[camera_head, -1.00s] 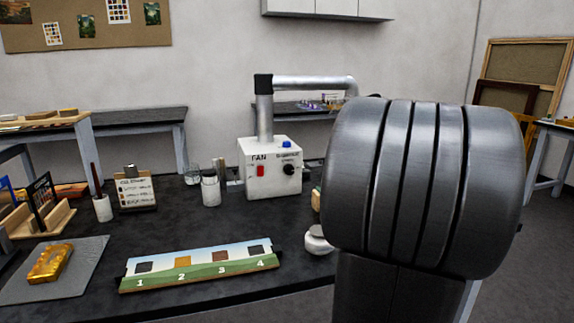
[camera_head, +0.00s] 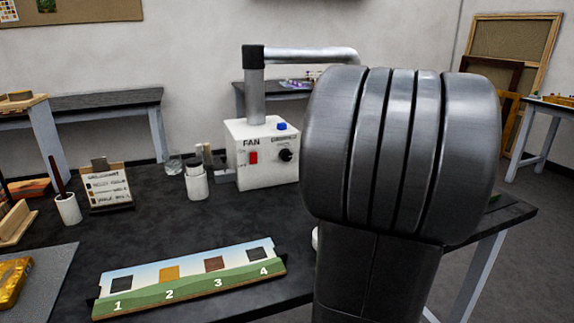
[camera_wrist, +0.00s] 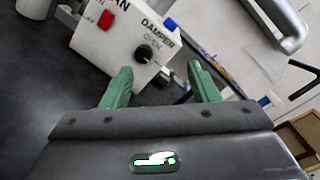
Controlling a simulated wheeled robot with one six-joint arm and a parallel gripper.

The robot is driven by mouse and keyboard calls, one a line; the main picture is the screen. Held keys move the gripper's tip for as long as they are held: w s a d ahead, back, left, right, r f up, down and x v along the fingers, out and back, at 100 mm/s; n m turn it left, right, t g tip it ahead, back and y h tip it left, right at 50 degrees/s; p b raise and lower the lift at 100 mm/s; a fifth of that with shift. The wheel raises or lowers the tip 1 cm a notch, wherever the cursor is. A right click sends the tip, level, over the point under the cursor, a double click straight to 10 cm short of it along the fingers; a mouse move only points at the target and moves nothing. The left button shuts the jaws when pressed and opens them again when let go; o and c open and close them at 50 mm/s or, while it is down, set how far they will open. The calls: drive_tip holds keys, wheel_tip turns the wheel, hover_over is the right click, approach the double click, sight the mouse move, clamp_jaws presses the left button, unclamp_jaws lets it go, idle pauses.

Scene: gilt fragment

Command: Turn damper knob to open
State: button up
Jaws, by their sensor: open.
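The damper knob (camera_head: 286,155) is a black round dial on the front of a white fan box (camera_head: 262,180), below a blue button (camera_head: 281,126) and right of a red switch (camera_head: 254,158). In the wrist view the knob (camera_wrist: 144,53) shows under the word DAMPER, with OPEN lettered beside it. My gripper (camera_wrist: 162,82) has two green fingers, spread apart and empty. The knob appears above and between the fingertips, apart from them. In the head view my dark arm link hides the gripper.
A silver duct (camera_head: 305,54) rises from the box and bends right. A numbered panel (camera_head: 190,280) lies on the black table (camera_head: 150,225). Jars (camera_head: 196,182), a sign (camera_head: 107,186) and a brush cup (camera_head: 67,207) stand left of the box. The table between panel and box is clear.

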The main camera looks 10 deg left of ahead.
drive_tip(key=b, duration=0.5)
approach(288, 157)
drive_tip(key=x, duration=0.8)
drive_tip(key=shift+w+a+r, duration=0.1)
drive_tip(key=shift+a, duration=0.05)
drive_tip(key=c, duration=1)
